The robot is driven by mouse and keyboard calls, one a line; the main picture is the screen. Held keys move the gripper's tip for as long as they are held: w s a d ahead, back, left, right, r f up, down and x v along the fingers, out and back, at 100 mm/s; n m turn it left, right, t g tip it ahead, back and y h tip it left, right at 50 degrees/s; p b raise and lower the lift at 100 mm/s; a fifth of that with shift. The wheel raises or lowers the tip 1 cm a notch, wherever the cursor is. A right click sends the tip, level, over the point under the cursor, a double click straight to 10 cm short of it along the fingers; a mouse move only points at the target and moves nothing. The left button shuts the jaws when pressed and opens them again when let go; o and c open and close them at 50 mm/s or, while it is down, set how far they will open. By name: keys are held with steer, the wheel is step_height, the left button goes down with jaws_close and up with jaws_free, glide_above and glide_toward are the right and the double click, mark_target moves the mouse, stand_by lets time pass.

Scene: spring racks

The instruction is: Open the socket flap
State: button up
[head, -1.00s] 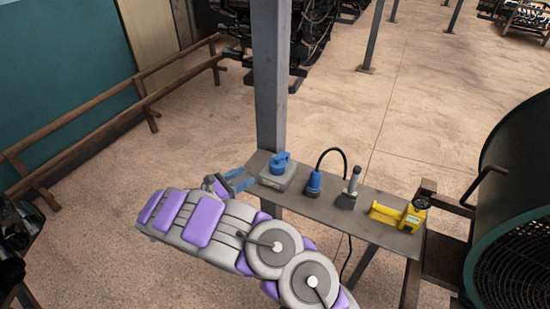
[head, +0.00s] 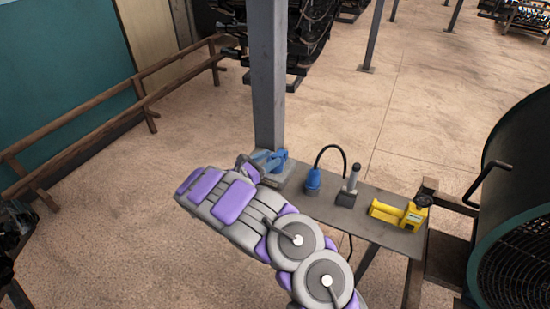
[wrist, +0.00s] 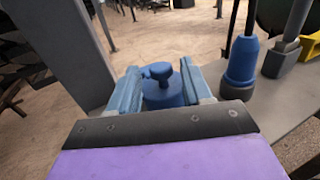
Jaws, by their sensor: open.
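The fingers are open, one on each side of the flap. I cannot tell whether either finger touches it. The flap looks closed.
A blue plug (head: 312,182) with a black cable stands right of the socket. Beyond it are a grey handled tool (head: 349,188) and a yellow device (head: 400,213). A grey post (head: 268,80) rises behind the table. A large dark drum (head: 520,220) stands at the right.

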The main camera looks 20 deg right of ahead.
mark_target(272, 157)
steer(key=shift+x, duration=1.4)
steer(key=shift+c, duration=0.5)
steer(key=shift+d, duration=0.1)
jaws_close()
